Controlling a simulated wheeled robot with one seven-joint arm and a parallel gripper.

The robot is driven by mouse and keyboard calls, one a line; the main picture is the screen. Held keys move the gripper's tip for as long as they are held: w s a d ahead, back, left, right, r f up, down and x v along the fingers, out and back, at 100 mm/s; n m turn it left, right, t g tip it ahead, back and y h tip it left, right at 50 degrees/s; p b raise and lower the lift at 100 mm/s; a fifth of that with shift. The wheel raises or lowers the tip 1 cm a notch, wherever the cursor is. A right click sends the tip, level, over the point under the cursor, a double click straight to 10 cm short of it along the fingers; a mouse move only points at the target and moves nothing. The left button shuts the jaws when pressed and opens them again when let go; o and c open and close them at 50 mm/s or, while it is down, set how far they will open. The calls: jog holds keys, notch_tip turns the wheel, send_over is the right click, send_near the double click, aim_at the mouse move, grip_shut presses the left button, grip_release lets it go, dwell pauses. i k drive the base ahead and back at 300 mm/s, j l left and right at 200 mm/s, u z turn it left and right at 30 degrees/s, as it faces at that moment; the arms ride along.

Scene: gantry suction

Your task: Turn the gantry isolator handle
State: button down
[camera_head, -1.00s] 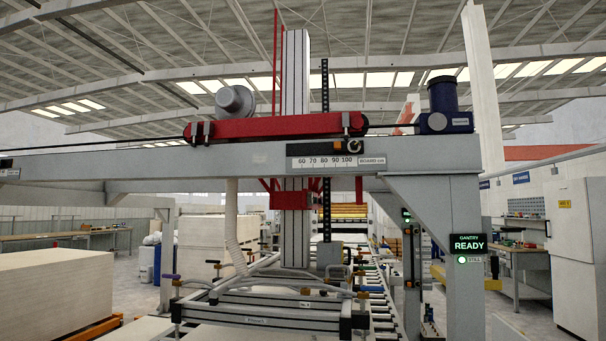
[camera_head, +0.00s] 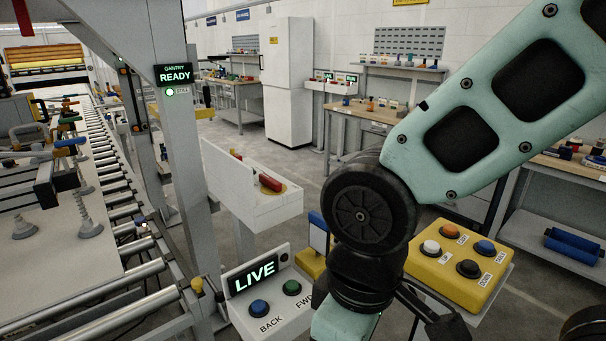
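A red handle (camera_head: 270,182) sits on a yellow round plate on the top of a pale grey box (camera_head: 250,205), in the middle of the head view. It looks like the isolator handle; its exact angle is hard to read. My teal arm with its black joint stands to the right of this box, apart from it. Dark narrow parts (camera_head: 440,322) at the bottom edge may belong to my gripper, but they are cut off and partly behind my arm. I cannot see fingertips or anything held.
A console with a lit LIVE screen (camera_head: 254,277) and blue and green buttons stands below the box. A yellow button box (camera_head: 460,262) is behind my arm at right. The gantry post (camera_head: 185,150) with a READY sign and a roller conveyor (camera_head: 125,220) are at left.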

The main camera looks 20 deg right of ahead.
aim_at(274, 184)
jog(key=i+u, duration=0.4)
jog(key=i, duration=0.15)
jog(key=i+l+u, duration=0.25)
jog(key=i+u, duration=0.15)
jog(key=i, duration=0.1)
